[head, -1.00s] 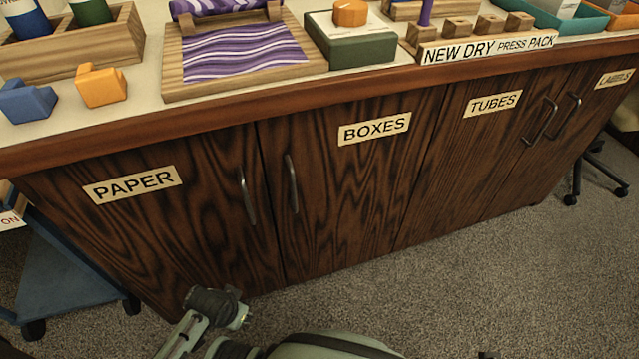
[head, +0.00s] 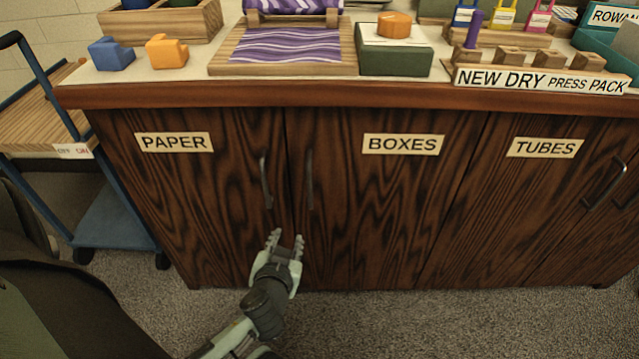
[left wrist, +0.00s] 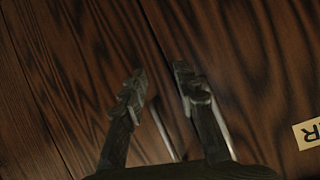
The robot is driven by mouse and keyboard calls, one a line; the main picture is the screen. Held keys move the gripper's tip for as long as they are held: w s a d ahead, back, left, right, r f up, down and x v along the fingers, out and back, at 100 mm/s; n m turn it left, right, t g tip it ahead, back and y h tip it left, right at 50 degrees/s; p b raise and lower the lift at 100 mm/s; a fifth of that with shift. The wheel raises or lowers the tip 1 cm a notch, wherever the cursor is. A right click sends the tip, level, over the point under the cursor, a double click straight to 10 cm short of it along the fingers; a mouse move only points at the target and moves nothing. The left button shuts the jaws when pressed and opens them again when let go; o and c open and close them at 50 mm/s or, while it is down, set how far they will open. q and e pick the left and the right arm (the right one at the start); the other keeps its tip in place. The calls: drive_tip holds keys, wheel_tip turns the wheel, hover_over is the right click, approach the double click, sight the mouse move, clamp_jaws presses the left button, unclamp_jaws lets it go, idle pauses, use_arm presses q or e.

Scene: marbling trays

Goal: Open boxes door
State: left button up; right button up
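The BOXES door (head: 375,215) is a dark wood cabinet door, shut, with a cream BOXES label (head: 403,144). Its thin upright handle (head: 309,180) is near its left edge, close to the PAPER door's handle (head: 266,183). My left gripper (head: 286,239) is open and empty, just below the two handles in the head view. In the left wrist view the open fingers (left wrist: 160,80) point at the door faces. One metal handle (left wrist: 163,135) shows between the fingers and another (left wrist: 224,133) beside the right-hand finger. Neither is gripped. My right gripper is out of view.
The PAPER door (head: 190,195) is shut on the left, and the TUBES door (head: 530,200) on the right. The countertop (head: 200,72) holds blocks, a marbling tray and boxes. A blue cart (head: 110,222) stands left of the cabinet. Carpet in front is clear.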

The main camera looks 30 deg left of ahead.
sight(309, 176)
use_arm(q)
wheel_tip(309, 176, up, 13)
drive_tip(key=w+d+n+t+b, duration=0.1)
drive_tip(key=w+d+t, duration=0.15)
drive_tip(key=t, duration=0.35)
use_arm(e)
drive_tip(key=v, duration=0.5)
use_arm(q)
drive_tip(key=x, duration=0.1)
drive_tip(key=p+x, duration=0.1)
drive_tip(key=x, duration=0.1)
drive_tip(key=p+x, duration=0.1)
drive_tip(key=x, duration=0.1)
drive_tip(key=shift+w+r, duration=0.2)
drive_tip(key=shift+r, duration=0.1)
drive_tip(key=shift+w+a+f, duration=0.15)
drive_tip(key=shift+w+a, duration=0.1)
drive_tip(key=shift+w, duration=0.45)
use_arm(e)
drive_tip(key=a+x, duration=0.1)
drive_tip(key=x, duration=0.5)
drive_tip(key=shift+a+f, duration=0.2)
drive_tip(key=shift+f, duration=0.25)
use_arm(q)
drive_tip(key=shift+c, duration=0.6)
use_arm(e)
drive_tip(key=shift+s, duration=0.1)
use_arm(q)
clamp_jaws()
